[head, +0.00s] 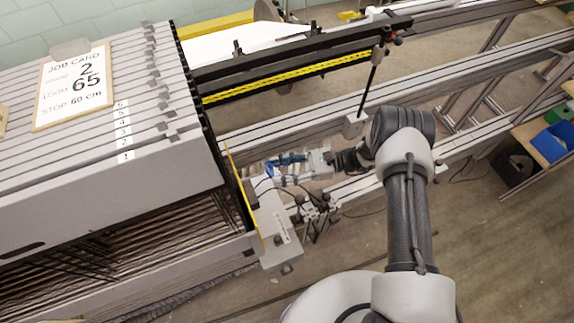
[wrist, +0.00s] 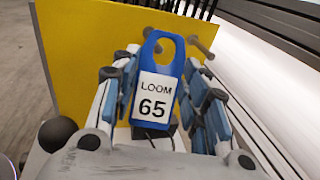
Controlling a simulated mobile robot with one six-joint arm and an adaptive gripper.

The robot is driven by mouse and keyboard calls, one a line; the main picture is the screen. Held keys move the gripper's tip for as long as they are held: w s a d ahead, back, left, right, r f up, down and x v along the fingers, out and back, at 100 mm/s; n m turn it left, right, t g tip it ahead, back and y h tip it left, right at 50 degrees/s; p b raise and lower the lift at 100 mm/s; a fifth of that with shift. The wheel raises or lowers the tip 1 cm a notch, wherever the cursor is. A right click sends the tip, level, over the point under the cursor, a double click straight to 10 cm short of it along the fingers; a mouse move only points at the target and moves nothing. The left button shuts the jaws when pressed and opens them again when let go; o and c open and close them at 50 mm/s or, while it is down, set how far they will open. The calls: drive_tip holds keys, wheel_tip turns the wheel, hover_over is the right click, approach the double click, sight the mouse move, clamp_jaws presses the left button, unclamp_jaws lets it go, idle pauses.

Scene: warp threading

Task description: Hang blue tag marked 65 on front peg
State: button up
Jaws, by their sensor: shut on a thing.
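The blue tag (wrist: 166,48) has a round hole at its top and a white label reading LOOM 65. My gripper (wrist: 162,105) is shut on it, with the tag upright between the blue-padded fingers. In the head view my gripper (head: 279,172) is beside the yellow plate (head: 238,180) at the end of the grey machine, and the tag is too small to read. In the wrist view the yellow plate (wrist: 85,50) stands behind the tag. A greyish-brown peg (wrist: 201,46) shows just right of the tag's top. I cannot tell whether the tag touches any peg.
A job card (head: 74,85) reading 2 and 65 lies on the grey machine top (head: 150,185), near slots numbered 1 to 6. Metal rails (head: 300,125) run behind my arm. A grey bracket (head: 272,225) sits just below the gripper. Bins (head: 551,142) stand at far right.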

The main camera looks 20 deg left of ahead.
drive_tip(key=shift+s+a+f, duration=0.35)
drive_tip(key=shift+s+a, duration=0.4)
drive_tip(key=shift+a, duration=0.15)
drive_tip(key=shift+s+a+f, duration=0.35)
drive_tip(key=shift+s+a, duration=0.4)
drive_tip(key=shift+a, duration=0.15)
drive_tip(key=o, duration=1)
drive_tip(key=shift+o, duration=0.2)
drive_tip(key=f+v, duration=0.1)
drive_tip(key=v, duration=1.1)
drive_tip(key=shift+r, duration=0.45)
